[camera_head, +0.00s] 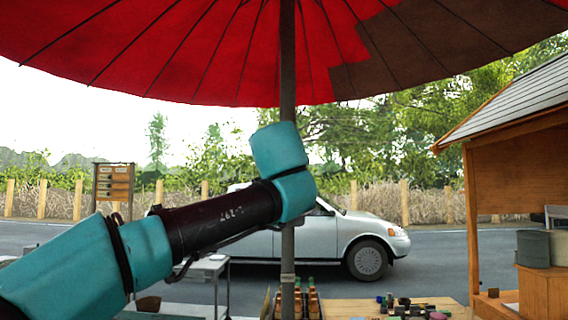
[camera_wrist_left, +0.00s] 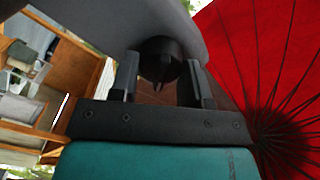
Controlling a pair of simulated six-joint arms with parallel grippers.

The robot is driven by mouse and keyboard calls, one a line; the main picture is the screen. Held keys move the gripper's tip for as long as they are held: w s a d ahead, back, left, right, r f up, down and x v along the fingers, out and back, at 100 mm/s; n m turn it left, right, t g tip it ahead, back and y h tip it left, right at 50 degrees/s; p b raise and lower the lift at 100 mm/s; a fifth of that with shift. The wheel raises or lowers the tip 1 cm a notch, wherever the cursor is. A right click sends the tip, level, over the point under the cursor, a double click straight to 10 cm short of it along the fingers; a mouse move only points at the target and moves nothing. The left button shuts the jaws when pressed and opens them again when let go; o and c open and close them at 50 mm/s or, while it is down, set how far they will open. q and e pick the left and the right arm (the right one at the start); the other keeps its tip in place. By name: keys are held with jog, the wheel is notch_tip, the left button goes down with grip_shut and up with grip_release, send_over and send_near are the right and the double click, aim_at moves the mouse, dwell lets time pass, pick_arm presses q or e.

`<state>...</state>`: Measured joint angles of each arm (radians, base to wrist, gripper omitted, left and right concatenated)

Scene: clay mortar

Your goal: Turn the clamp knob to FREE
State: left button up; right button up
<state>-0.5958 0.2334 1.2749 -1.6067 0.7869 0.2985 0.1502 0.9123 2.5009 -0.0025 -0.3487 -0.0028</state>
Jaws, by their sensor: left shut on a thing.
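The black clamp knob (camera_wrist_left: 158,58) sits between the two fingers of my left gripper (camera_wrist_left: 162,77) in the left wrist view. The gripper is shut on it. The knob is round with a narrow ridge; no FREE marking can be read. A smooth grey surface (camera_wrist_left: 185,22), probably the umbrella pole close up, lies behind the knob. In the head view my left arm reaches up to the dark umbrella pole (camera_head: 288,60), but its gripper and the knob are hidden behind the arm's wrist. My right gripper shows in neither view.
The red umbrella canopy (camera_head: 180,45) spreads overhead, with a brown patch at right. Bottles (camera_head: 312,300) and small items stand on a wooden table (camera_head: 345,306) below the pole. A wooden stall (camera_head: 510,175) stands at right. A silver car (camera_head: 340,235) is on the road behind.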

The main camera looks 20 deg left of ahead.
pick_arm(q)
jog(key=shift+f+m, duration=0.15)
jog(key=shift+m, duration=3.65)
jog(key=o, duration=0.9)
jog(key=v, duration=1.7)
jog(key=shift+s, duration=0.2)
